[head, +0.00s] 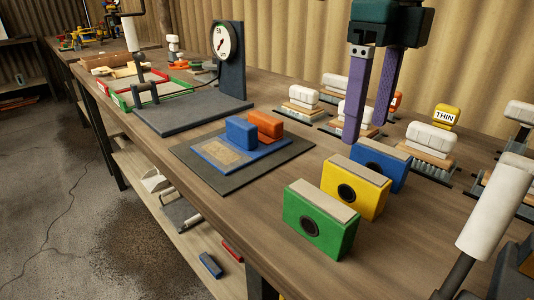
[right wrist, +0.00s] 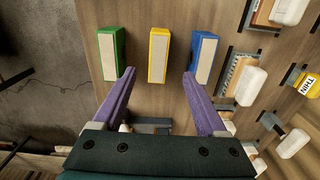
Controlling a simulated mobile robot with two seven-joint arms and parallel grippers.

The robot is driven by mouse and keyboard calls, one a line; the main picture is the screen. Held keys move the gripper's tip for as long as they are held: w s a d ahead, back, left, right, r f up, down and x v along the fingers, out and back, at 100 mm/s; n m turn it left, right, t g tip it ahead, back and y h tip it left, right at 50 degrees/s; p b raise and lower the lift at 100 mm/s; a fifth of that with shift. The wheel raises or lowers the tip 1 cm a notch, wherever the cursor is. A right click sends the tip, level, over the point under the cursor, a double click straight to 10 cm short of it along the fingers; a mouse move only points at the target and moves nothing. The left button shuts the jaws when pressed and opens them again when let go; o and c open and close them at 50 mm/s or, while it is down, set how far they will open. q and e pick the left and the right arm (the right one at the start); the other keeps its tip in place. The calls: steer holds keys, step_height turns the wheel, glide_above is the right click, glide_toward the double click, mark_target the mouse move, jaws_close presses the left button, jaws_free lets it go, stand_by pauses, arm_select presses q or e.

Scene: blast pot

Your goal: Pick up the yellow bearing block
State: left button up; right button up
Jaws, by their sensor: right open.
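The yellow bearing block (head: 354,190) stands on the workbench between a green block (head: 318,222) and a blue block (head: 382,164). It has a dark round hole in its front and a beige top. My right gripper (head: 366,138) is open and empty, its purple fingers pointing down above and behind the row of blocks. In the right wrist view the yellow block (right wrist: 158,56) lies ahead of the gap between the open fingers (right wrist: 160,80), with the green block (right wrist: 110,54) and the blue block (right wrist: 203,58) on either side. My left gripper is not in view.
A dark mat (head: 204,180) with a small blue and an orange block stands left of the row. A gauge stand (head: 232,60) is further back. Several white-topped brushes (head: 430,140) and a yellow THIN piece (head: 446,115) stand behind and right. A white cylinder (head: 494,212) is at right.

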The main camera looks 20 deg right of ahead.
mark_target(357, 169)
steer(key=f, duration=0.3)
steer(key=shift+s+a+f, duration=0.15)
steer(key=shift+s+f, duration=0.05)
steer(key=shift+f, duration=0.15)
step_height(357, 169, down, 5)
steer(key=shift+f, duration=0.2)
jaws_close()
steer(key=shift+w+r, duration=0.1)
stand_by(0.5)
